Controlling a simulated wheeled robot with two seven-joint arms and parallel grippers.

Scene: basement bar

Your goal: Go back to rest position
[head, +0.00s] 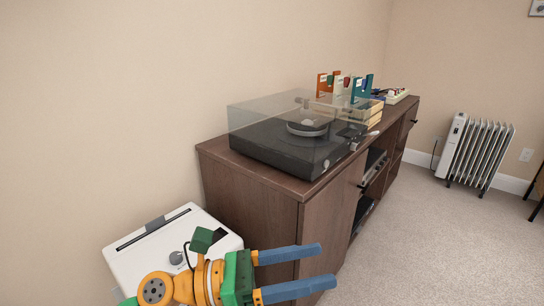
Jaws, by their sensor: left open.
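My left gripper (300,271) shows at the bottom centre, coming in from the left. Its two blue fingers point right and are spread apart, with nothing between them. In the picture it overlaps the lower front of the brown wooden cabinet (253,205); I cannot tell whether it touches it. My yellow and green wrist partly covers a white box-like appliance (190,222) with a dark slot and a knob. My right gripper is not in view.
A black turntable (285,145) under a clear lid stands on the cabinet. Colourful holders (360,88) and small trays (397,96) are behind it. A white radiator (480,150) stands by the far wall. The carpet (420,240) at the right is clear.

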